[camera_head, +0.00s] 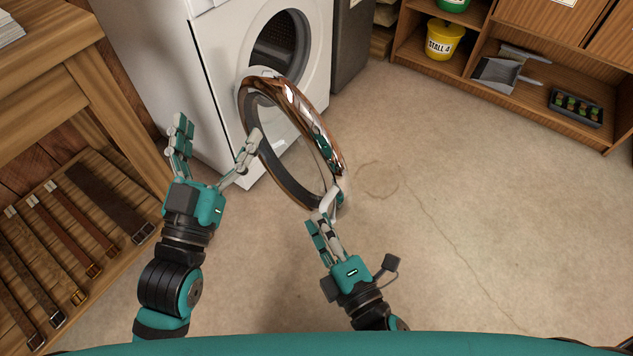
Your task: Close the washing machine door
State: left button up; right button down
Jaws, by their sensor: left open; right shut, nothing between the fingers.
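The white washing machine (226,62) stands at the top middle, its dark round drum opening (279,42) showing. Its round door (304,120), with a shiny copper-coloured rim and a dark inner ring, is swung wide open toward me. My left gripper (217,142) is open, left of the door, with one finger close to the door's left edge; I cannot tell if they touch. My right gripper (323,214) is shut and empty at the door's lower right end, by the pale latch piece; contact there is unclear.
A wooden bench (48,52) and a low slatted rack with leather straps (62,235) are at the left. A wooden shelf unit (480,87) at the upper right holds a yellow bucket (444,40), a dustpan (497,75) and a black tray (576,108). The floor at right is clear.

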aim_at(316, 175)
pick_arm(q)
jog(key=shift+s+r+t+h+b, duration=0.25)
jog(key=shift+r+t, duration=0.25)
jog(key=shift+r, duration=0.25)
jog(key=shift+s+r+t+h+b, duration=0.1)
jog(key=shift+s+r+t+h, duration=0.2)
jog(key=shift+r+t, duration=0.3)
pick_arm(e)
jog(key=w, duration=1.1)
jog(key=shift+a, duration=0.45)
pick_arm(q)
jog(key=shift+r, duration=0.1)
pick_arm(e)
jog(key=shift+w, duration=0.1)
jog(key=shift+d, duration=0.15)
